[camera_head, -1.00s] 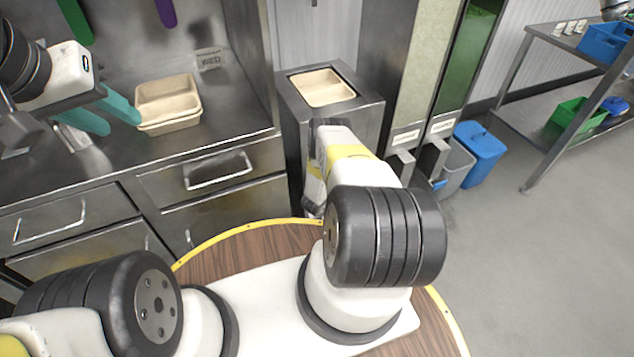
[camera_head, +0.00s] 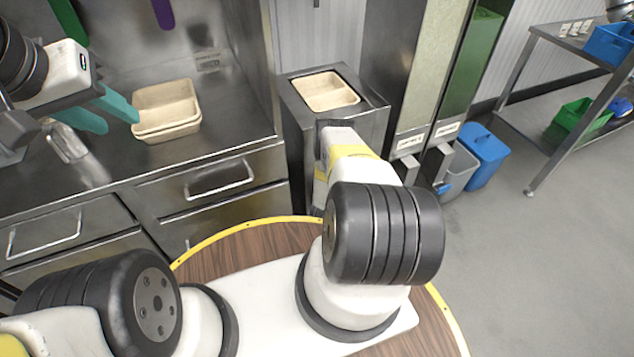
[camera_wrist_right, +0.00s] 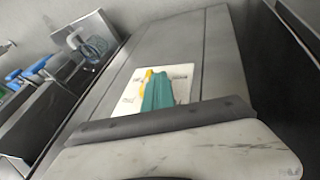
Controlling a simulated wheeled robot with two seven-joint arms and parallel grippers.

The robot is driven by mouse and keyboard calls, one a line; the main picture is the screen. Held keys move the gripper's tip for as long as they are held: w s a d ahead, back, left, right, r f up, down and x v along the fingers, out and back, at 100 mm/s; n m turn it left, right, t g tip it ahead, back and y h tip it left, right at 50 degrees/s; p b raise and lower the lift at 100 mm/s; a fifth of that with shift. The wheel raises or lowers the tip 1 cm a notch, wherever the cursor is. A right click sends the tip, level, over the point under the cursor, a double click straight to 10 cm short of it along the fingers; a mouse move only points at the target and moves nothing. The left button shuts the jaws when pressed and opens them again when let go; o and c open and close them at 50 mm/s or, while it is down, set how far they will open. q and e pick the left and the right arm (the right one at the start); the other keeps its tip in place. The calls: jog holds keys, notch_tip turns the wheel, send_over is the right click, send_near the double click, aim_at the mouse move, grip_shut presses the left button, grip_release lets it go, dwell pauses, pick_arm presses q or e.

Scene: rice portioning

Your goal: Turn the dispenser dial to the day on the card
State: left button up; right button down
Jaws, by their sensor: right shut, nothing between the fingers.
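Two tall dispensers stand at the upper middle of the head view: a pale-filled one (camera_head: 430,65) and a green-filled one (camera_head: 472,65), each with a small label low on its front. No dial can be made out on them there. In the right wrist view my right gripper (camera_wrist_right: 158,92) has its teal fingers together and empty, in front of a white plate (camera_wrist_right: 128,102) with a yellow strip and dark marks too small to read. I cannot tell whether the fingers touch it. My left gripper (camera_head: 105,112) is open and empty above the steel counter.
Stacked beige trays (camera_head: 166,108) sit on the counter (camera_head: 225,125). Another beige tray (camera_head: 326,90) sits in a steel stand beside the dispensers. A blue bin (camera_head: 485,155) and a grey bin stand on the floor. A shelf rack (camera_head: 560,75) is at the right, with open floor before it.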

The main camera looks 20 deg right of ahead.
jog(key=shift+a+f, duration=0.15)
jog(key=shift+f, duration=0.3)
dwell(0.5)
